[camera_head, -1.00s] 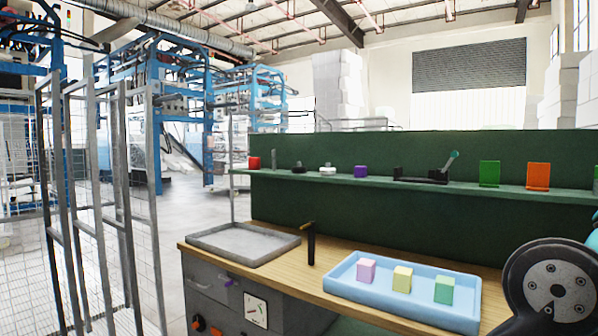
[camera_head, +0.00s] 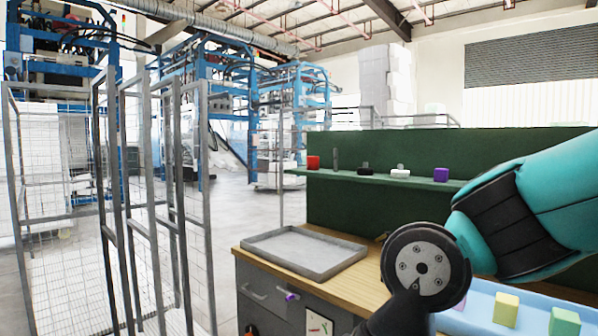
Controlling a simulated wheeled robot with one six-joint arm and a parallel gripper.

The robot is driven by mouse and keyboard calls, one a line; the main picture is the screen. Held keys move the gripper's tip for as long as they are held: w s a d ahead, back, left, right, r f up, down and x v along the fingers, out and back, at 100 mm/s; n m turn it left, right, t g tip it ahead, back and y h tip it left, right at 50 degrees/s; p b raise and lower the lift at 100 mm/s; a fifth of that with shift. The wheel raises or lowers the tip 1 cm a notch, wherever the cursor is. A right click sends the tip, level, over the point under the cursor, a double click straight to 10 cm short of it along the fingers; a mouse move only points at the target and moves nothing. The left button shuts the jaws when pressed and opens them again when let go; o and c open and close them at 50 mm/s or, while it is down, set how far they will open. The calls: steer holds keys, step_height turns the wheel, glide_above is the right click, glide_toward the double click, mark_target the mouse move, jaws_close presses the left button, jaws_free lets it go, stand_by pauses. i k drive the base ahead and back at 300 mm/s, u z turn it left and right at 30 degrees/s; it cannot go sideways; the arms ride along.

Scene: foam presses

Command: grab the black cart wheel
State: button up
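I cannot clearly pick out a black cart wheel. A small dark object (camera_head: 363,168) sits on the green shelf, between a thin grey upright piece and a white piece, but it is too small to tell what it is. My arm reaches in from the right and covers part of the bench and shelf. The round dark face in front is a joint of my arm. My gripper is out of view.
A grey tray (camera_head: 268,254) lies on the wooden bench. A blue tray (camera_head: 484,314) with coloured cubes is partly behind my arm. Wire mesh racks (camera_head: 160,200) stand at left, with open floor behind.

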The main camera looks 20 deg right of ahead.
mark_target(365, 171)
steer(key=u, duration=0.2)
steer(key=i, duration=1.25)
steer(key=z, duration=0.55)
steer(key=i, duration=1.05)
steer(key=z, duration=0.85)
steer(key=i, duration=0.25)
steer(key=z, duration=0.2)
